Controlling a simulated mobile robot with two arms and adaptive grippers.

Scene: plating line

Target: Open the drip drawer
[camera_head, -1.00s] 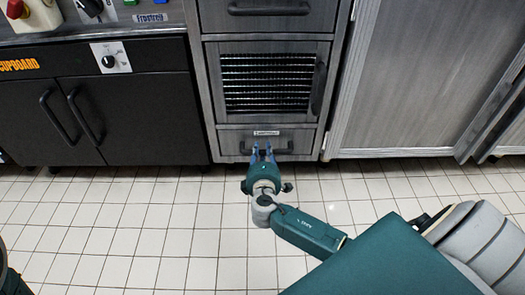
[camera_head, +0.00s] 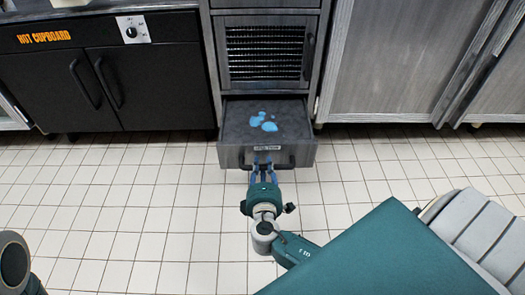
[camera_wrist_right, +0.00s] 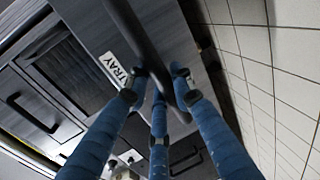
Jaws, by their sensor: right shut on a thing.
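The drip drawer (camera_head: 233,120) is pulled out at the bottom of the grey cabinet column in the head view. Its inside is dark, with several light blue patches on its floor. My right gripper (camera_head: 263,162) is at the dark handle (camera_head: 285,166) on the drawer front, below a small white label. In the right wrist view, the blue fingers of my right gripper (camera_wrist_right: 160,85) close around the dark handle bar (camera_wrist_right: 133,32), beside a label reading TRAY. My left gripper does not show in the head view.
A vented door (camera_head: 265,52) with a vertical handle sits above the drawer. A black hot cupboard (camera_head: 110,75) stands to the left and grey cabinets (camera_head: 400,60) to the right. The tiled floor (camera_head: 130,210) in front is clear.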

